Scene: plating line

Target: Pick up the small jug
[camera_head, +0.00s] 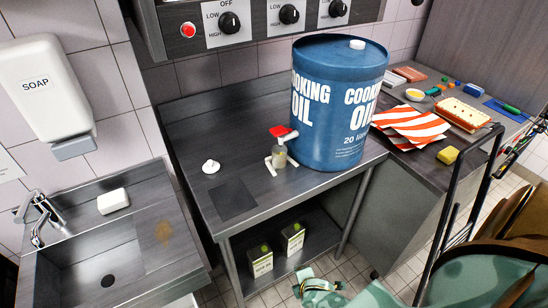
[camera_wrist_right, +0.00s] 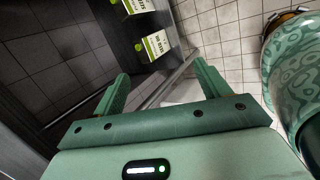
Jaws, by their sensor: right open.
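My right gripper (camera_head: 305,286) is low at the bottom of the head view, below the tabletop and well away from the jug. In the right wrist view my right gripper (camera_wrist_right: 163,80) has its green fingers wide apart with nothing between them. The jug is not in that view. My left gripper is not in view.
A sink (camera_head: 105,265) is left. Striped cloth (camera_head: 410,125) lies right. A black-framed cart (camera_head: 455,200) stands front right.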

